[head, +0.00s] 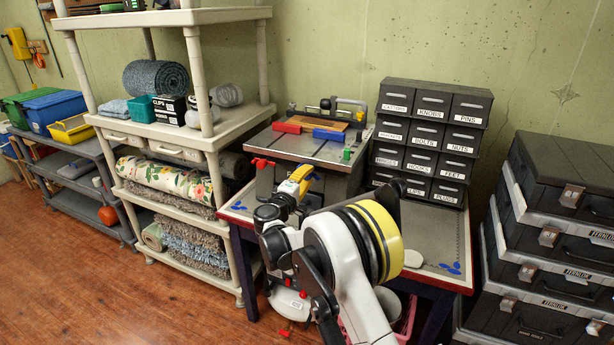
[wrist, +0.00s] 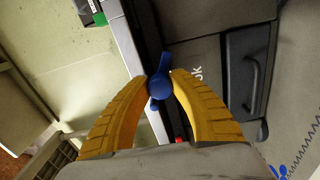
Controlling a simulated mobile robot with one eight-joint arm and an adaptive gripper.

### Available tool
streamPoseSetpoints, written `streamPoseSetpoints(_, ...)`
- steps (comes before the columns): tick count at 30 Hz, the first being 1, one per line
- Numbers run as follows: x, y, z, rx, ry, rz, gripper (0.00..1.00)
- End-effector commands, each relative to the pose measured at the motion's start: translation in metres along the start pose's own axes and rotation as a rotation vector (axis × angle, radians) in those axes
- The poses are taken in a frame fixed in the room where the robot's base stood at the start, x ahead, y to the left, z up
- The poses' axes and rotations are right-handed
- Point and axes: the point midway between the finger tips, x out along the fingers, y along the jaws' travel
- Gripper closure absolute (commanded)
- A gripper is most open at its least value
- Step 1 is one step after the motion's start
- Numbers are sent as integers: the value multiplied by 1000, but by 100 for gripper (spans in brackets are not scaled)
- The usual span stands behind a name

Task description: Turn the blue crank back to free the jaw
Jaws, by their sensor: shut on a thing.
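My gripper (wrist: 160,86) has two yellow fingers. In the wrist view they are shut on the blue crank (wrist: 162,64), with the round end between the fingertips and an arm sticking up past them. In the head view my gripper (head: 297,182) is at the front of the bench machine (head: 300,148), and the crank is mostly hidden there. On the machine's top lie a red block (head: 287,127), a blue block (head: 328,134) and a wooden board (head: 325,124). I cannot tell which part is the jaw or whether it is clamped.
A dark drawer cabinet (head: 430,135) stands right of the machine on the workbench (head: 435,250). A red handle (head: 262,163) sticks out at the machine's left. Shelves (head: 240,118) stand at left, stacked dark cases (head: 550,240) at right. The floor at front left is clear.

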Motion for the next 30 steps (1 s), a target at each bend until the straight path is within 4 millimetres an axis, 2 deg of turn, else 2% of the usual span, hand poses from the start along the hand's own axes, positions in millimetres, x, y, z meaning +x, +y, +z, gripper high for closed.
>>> streamPoseSetpoints(6,0,0,1,-181,-3,-1,100)
streamPoseSetpoints(15,1,0,1,-357,-3,-1,100)
streamPoseSetpoints(30,1,1,1,-435,-3,0,100)
